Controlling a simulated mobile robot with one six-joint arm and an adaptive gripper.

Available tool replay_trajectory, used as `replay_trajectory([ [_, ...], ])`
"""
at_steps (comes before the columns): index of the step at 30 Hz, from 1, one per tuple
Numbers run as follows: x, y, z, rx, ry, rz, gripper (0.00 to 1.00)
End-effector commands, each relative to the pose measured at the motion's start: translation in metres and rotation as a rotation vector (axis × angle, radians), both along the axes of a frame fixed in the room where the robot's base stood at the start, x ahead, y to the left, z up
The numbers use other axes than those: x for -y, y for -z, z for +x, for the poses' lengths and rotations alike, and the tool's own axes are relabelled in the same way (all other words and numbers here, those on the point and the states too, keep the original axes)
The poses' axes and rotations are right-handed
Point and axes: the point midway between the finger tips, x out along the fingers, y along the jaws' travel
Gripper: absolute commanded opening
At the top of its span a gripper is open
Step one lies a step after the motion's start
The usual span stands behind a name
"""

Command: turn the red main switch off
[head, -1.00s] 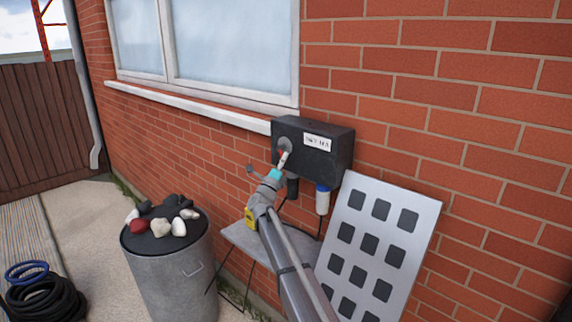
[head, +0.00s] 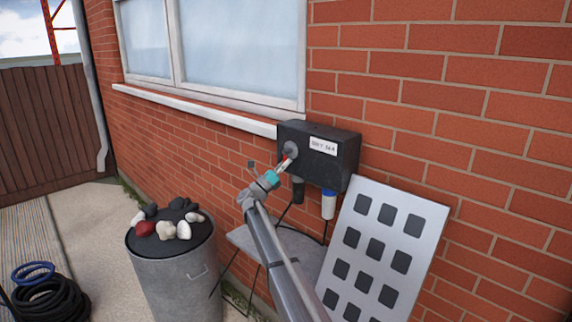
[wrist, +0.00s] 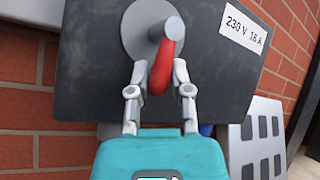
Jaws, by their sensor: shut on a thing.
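The red main switch (wrist: 162,68) is a curved red handle on a grey round hub, on the front of a black box (wrist: 85,75) fixed to the brick wall. In the wrist view the handle hangs down and slightly left from the hub. My gripper (wrist: 160,78) is shut on the handle, one finger on each side. In the head view the black box (head: 340,150) is right of the window, and my gripper (head: 284,164) reaches the hub from below left, hiding most of the handle.
A label (wrist: 244,27) reads 230 V 16 A. A blue-and-white plug (head: 328,203) hangs under the box. A grey board with dark squares (head: 378,245) leans on the wall at right. A bin topped with stones (head: 172,265) stands left of a small grey table (head: 305,252).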

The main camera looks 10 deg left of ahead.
Motion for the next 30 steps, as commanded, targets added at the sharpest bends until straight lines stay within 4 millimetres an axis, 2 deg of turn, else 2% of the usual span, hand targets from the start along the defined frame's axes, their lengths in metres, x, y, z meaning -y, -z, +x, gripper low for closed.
replay_trajectory([
  [8,-0.0027,-0.001,0.0027,-0.003,-0.006,-0.006,0.0],
  [9,-0.0027,-0.001,0.0027,-0.003,-0.006,-0.006,0.34],
  [14,-0.002,-0.0006,0.002,-0.003,-0.005,-0.004,0.62],
  [30,0.0015,0.0001,-0.001,-0.02,-0.002,-0.024,0.62],
])
